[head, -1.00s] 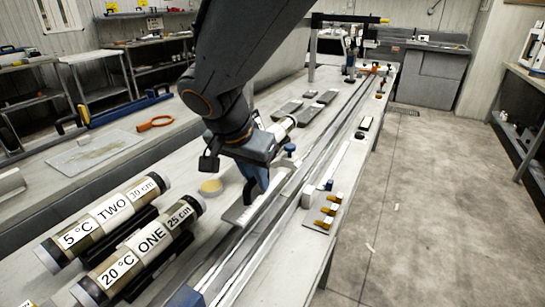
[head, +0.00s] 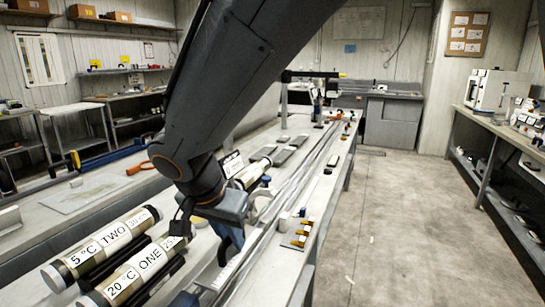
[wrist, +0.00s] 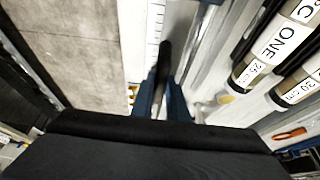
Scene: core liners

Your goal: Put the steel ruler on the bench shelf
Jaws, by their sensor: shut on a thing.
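My gripper (head: 228,255) is low over the long bench, right of the core liner labelled ONE (head: 150,258). In the wrist view its blue fingers (wrist: 162,105) are close together, with a narrow grey thing between them. I take this to be the steel ruler, but its outline is mostly hidden. A pale strip with tick marks (wrist: 155,28) runs away just beyond the fingertips; I cannot tell whether it is part of the held thing. A bench at the right has a low shelf (head: 512,222) under its top.
The core liner labelled TWO (head: 100,245) lies left of ONE. A small plate with yellow-brown pieces (head: 297,235) is right of the rail. An orange-handled tool (head: 138,168) lies at the left.

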